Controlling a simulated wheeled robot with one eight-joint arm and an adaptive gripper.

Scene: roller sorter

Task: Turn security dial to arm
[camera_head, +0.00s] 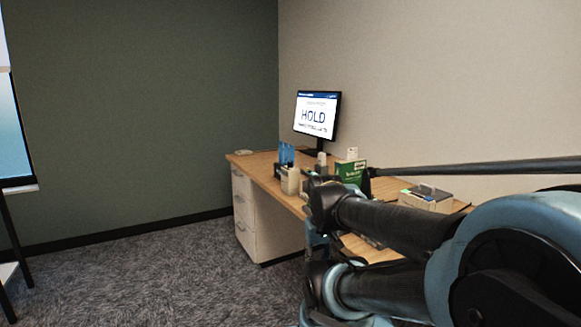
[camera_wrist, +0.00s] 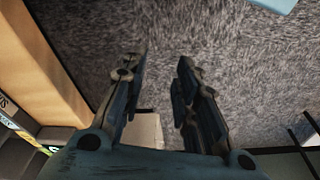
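I cannot make out a security dial in either view. A low grey box (camera_head: 427,197) with a dark raised part on top and a small green spot sits on the desk at the right; whether it carries a dial I cannot tell. My gripper (camera_wrist: 163,62) is open and empty in the wrist view, its two fingers apart over the carpet beside the desk edge. In the head view my arm crosses the right side and hides much of the desk's near part.
The wooden desk (camera_head: 262,170) has white drawers (camera_head: 246,212) at its left end. A monitor (camera_head: 317,115) reading HOLD stands at the back. Blue folders (camera_head: 286,154) and a green box (camera_head: 350,171) stand on the desk. Carpet (camera_head: 150,265) left of the desk is clear.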

